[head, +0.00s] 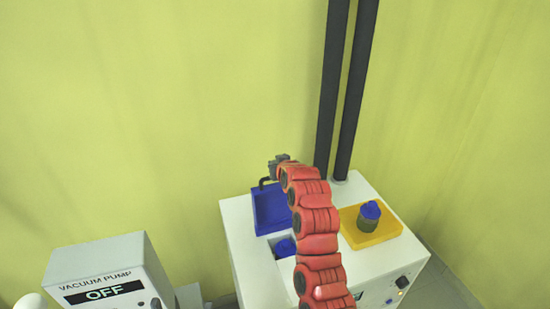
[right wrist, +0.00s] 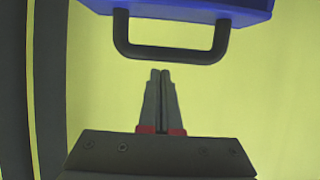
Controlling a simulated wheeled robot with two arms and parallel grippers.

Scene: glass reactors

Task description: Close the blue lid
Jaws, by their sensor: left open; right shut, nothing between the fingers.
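The blue lid (head: 270,209) stands raised on the white reactor box (head: 239,240), with a black handle (head: 263,183) near its upper edge. In front of it is an opening with a blue-topped item (head: 285,247) inside. My right gripper (head: 278,163) is beside the lid's upper part, its red arm crossing over the box. In the right wrist view the shut, empty fingers (right wrist: 161,74) point at the black handle (right wrist: 170,52), with a visible gap between them. The lid's blue edge (right wrist: 195,8) is at the top of that view. My left gripper is out of view.
A yellow lid (head: 384,236) lies flat at the right of the box, with a blue-capped grey piece (head: 369,216) on it. Two dark columns (head: 345,90) rise behind. A vacuum pump (head: 100,270) reading OFF stands left. My red arm hides the box's middle.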

